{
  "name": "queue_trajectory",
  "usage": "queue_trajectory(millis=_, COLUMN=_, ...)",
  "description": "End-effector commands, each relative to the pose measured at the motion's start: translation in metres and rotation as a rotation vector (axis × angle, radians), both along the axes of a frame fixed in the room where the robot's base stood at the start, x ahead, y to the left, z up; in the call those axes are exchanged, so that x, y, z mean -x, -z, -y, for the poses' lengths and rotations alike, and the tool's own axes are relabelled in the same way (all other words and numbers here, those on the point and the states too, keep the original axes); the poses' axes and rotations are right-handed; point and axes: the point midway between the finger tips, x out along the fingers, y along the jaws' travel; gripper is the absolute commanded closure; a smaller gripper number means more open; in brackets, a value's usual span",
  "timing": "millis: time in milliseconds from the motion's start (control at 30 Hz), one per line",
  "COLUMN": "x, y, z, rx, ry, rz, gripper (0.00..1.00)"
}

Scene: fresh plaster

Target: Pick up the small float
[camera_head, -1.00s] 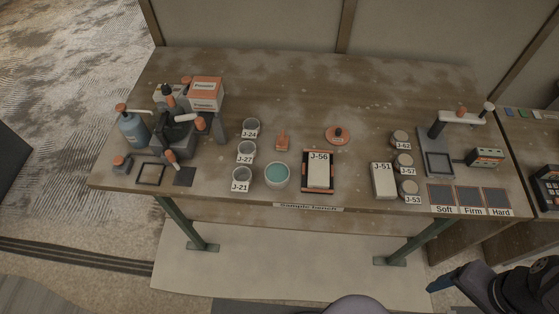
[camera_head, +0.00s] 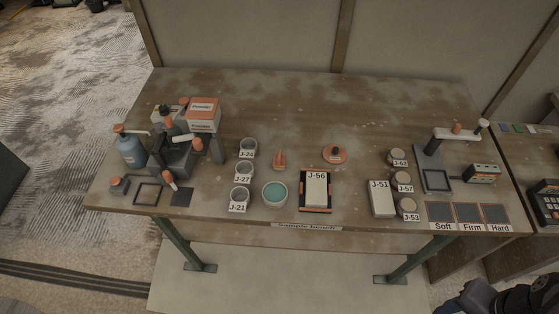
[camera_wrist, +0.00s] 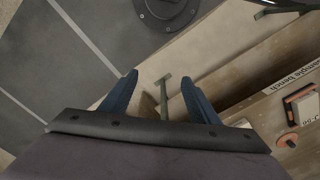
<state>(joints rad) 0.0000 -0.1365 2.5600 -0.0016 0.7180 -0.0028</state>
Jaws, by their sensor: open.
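Two orange tools on the bench could be the small float. One is a small orange block with an upright grip (camera_head: 279,160), left of the J-56 tray. The other is a round orange disc with a dark knob (camera_head: 334,154), behind the tray. I cannot tell for certain which is the float. In the wrist view my gripper (camera_wrist: 159,78) is open and empty, its two blue fingers apart above the floor in front of the bench. In the head view only part of my dark arm shows at the bottom right, far from both tools.
The J-56 tray (camera_head: 316,190) and a teal-filled bowl (camera_head: 274,193) stand near the bench front. Labelled cups (camera_head: 246,147) stand left; a bottle (camera_head: 130,149) and boxes (camera_head: 203,115) crowd the left end. A stand (camera_head: 435,181) is at right. The bench's back middle is clear.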

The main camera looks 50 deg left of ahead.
Motion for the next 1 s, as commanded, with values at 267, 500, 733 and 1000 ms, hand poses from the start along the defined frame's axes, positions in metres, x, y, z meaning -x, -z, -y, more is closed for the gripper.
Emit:
queue_trajectory(millis=267, x=-0.007, y=-0.001, z=-0.004, rx=0.003, ry=-0.011, rz=0.003, gripper=0.44)
queue_trajectory(millis=500, x=-0.064, y=-0.008, z=-0.048, rx=0.026, ry=-0.102, rz=0.042, gripper=0.44)
queue_trajectory(millis=733, x=-0.135, y=-0.012, z=-0.171, rx=0.047, ry=-0.247, rz=0.129, gripper=0.44)
queue_trajectory(millis=1000, x=-0.135, y=-0.003, z=-0.369, rx=0.016, ry=-0.407, rz=0.256, gripper=0.44)
